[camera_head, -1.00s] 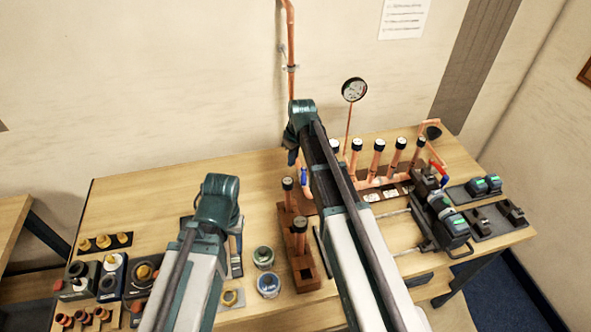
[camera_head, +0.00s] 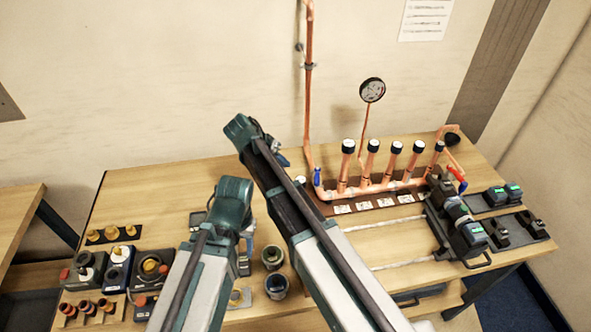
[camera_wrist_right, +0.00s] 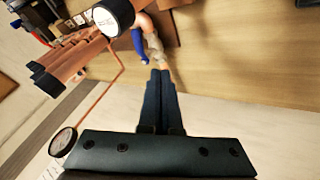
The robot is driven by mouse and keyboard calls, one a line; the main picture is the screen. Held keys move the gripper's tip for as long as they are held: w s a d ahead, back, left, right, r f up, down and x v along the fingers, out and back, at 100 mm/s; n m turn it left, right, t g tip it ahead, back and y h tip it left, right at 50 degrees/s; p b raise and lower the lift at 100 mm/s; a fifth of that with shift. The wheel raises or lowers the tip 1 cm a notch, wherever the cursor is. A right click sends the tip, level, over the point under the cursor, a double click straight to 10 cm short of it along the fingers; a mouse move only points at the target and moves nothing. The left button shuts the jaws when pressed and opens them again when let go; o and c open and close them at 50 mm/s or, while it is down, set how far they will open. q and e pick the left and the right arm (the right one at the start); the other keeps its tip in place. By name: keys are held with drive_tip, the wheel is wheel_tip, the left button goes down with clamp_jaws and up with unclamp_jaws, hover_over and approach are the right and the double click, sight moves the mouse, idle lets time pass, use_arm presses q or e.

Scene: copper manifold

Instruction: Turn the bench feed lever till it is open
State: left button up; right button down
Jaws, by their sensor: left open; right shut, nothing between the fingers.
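The copper manifold (camera_head: 375,190) lies along the back of the bench. A blue lever (camera_head: 317,177) stands upright at its left end, by the foot of the wall pipe. The same blue lever shows in the right wrist view (camera_wrist_right: 138,42), beside a pipe joint. My right gripper (camera_wrist_right: 160,73) is shut and empty; its tips are close to that joint in the picture, and I cannot tell whether they touch. In the head view the right gripper (camera_head: 282,158) is left of the lever, partly hidden by its arm. My left gripper (camera_head: 248,240) is open, mostly behind its wrist.
Several capped risers (camera_head: 372,160) and a round gauge (camera_head: 372,90) stand along the manifold. A red-handled valve (camera_head: 458,177) is at its right end. A clamp machine (camera_head: 460,222) sits at right. Two pots (camera_head: 276,286) and several tools (camera_head: 120,270) are at the front left.

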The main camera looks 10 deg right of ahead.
sight(316, 179)
drive_tip(key=d+f+b, duration=0.7)
drive_tip(key=d+f, duration=0.1)
drive_tip(key=shift+w+d+f+b, duration=0.25)
drive_tip(key=shift+w+b, duration=0.15)
drive_tip(key=shift+s+d+n+t, duration=0.3)
drive_tip(key=shift+s+d+n, duration=0.35)
drive_tip(key=shift+d, duration=0.3)
